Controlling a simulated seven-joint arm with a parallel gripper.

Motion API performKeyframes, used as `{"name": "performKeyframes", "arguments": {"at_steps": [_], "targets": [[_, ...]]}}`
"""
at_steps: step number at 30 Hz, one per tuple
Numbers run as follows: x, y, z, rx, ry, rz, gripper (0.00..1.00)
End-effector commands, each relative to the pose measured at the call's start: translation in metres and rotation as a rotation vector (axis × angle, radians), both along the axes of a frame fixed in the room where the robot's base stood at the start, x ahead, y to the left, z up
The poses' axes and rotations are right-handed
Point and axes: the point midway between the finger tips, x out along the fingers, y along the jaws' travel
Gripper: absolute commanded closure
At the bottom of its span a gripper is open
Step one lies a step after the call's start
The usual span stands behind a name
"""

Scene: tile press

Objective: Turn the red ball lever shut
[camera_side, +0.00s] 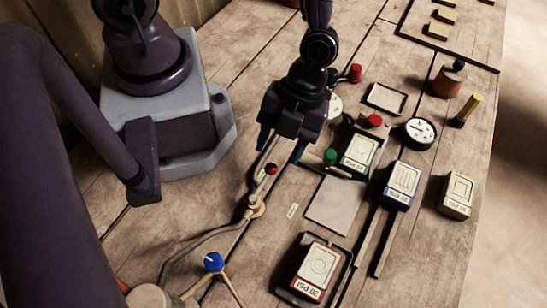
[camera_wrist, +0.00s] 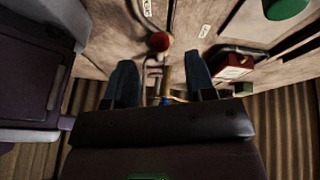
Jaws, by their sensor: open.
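The red ball (camera_side: 271,169) sits at the end of a short lever on a brass-coloured valve (camera_side: 256,208) in the pipe line on the table. My gripper (camera_side: 280,152) is open and empty, pointing down just behind the ball in the side view. In the wrist view the red ball (camera_wrist: 158,41) shows beyond the fingertips, sideways between the two blue fingers (camera_wrist: 163,68). The fingers look apart from the ball; their exact height above it I cannot tell. The ball's lever is partly hidden in the wrist view.
A press with a green ball handle (camera_side: 330,157) and a red knob (camera_side: 373,120) stands close to the right. Labelled blocks, such as a red one (camera_side: 316,268), and a round dial (camera_side: 420,131) lie further right. A grey plate (camera_side: 337,205) lies flat.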

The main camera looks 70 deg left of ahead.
Motion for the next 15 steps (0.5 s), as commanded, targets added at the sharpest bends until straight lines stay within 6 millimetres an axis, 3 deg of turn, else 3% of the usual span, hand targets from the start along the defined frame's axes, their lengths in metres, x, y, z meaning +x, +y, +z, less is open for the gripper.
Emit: {"name": "performKeyframes", "arguments": {"at_steps": [6,15], "targets": [[-0.012,-0.007,-0.029,0.001,0.003,-0.001,0.50],[-0.015,-0.009,-0.038,0.001,-0.001,0.002,0.50]]}}
